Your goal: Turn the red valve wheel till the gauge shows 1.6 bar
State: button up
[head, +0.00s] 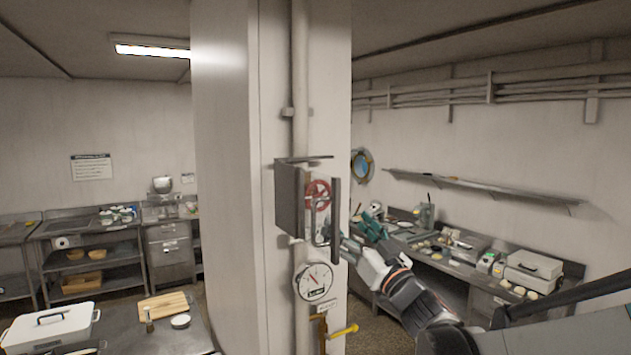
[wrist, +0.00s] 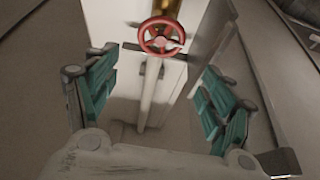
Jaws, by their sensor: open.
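The red valve wheel (head: 318,195) sits on a vertical pipe on the column, between metal guard plates. It also shows in the wrist view (wrist: 160,37), at the top middle, ahead of the fingers. The round white gauge (head: 315,281) is on the pipe below the wheel. Its needle leans to the upper left, but its numbers are too small to read. My gripper (wrist: 158,95) is open and empty, with its teal fingers wide apart. The wheel lies beyond the fingertips and is not between them. In the head view my gripper (head: 366,232) is to the right of and below the wheel.
A grey guard plate (head: 290,200) stands left of the wheel, and a bar-like guard (head: 335,212) stands right of it. A yellow lever (head: 342,330) sticks out below the gauge. A workbench (head: 455,268) with several items runs along the right wall.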

jog(key=p+x, duration=0.3)
jog(key=x, duration=1)
jog(key=shift+w+a+r+p, duration=0.15)
jog(key=shift+w+p, duration=0.1)
jog(key=shift+p, duration=0.1)
jog(key=c, duration=0.8)
